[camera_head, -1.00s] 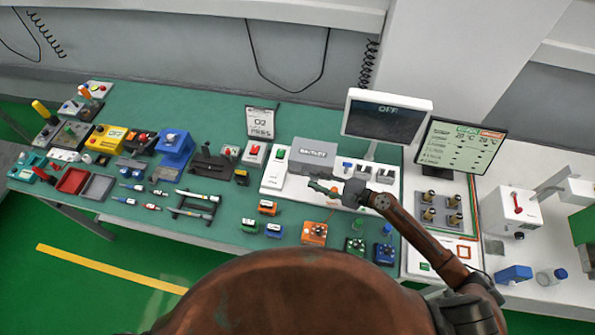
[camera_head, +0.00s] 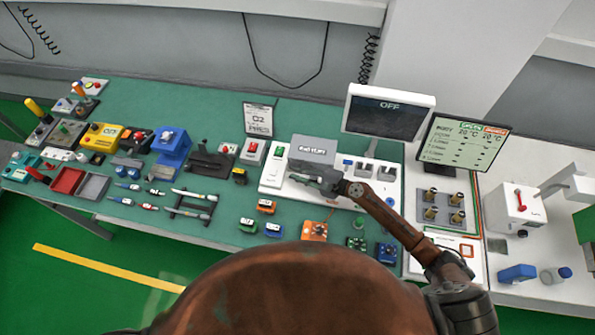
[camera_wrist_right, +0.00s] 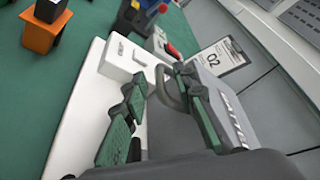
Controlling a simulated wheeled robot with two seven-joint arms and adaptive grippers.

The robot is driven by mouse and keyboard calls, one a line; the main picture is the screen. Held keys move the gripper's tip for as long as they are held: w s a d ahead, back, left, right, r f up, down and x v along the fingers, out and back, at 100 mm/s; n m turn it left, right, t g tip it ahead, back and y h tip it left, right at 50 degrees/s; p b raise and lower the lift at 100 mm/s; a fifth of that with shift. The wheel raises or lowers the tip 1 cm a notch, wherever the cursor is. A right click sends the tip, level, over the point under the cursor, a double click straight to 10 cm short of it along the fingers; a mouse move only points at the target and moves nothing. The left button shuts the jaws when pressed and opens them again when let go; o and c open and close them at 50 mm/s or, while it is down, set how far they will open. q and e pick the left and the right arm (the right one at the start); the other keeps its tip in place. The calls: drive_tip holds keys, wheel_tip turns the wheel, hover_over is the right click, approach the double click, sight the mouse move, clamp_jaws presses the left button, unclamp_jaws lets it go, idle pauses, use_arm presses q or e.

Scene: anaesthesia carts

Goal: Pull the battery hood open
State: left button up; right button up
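The battery hood (camera_head: 313,150) is a grey box with dark lettering on a white base panel (camera_head: 272,178), and it looks closed. In the right wrist view the hood (camera_wrist_right: 222,90) is at the right, with a grey loop handle (camera_wrist_right: 166,92) on its near side. My right gripper (camera_head: 312,180) is in front of the hood's lower edge. In the wrist view its green-padded fingers (camera_wrist_right: 160,76) are apart, one on each side of the handle. I cannot tell whether either finger touches it. My left gripper is not in view.
A monitor reading OFF (camera_head: 388,116) stands behind the panel to the right. An O2 sign (camera_head: 258,118) stands behind it to the left. Small orange (camera_head: 314,231) and blue (camera_head: 274,230) blocks lie in front.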

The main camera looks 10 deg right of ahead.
drive_tip(key=shift+c, duration=0.3)
clamp_jaws()
idle(0.5)
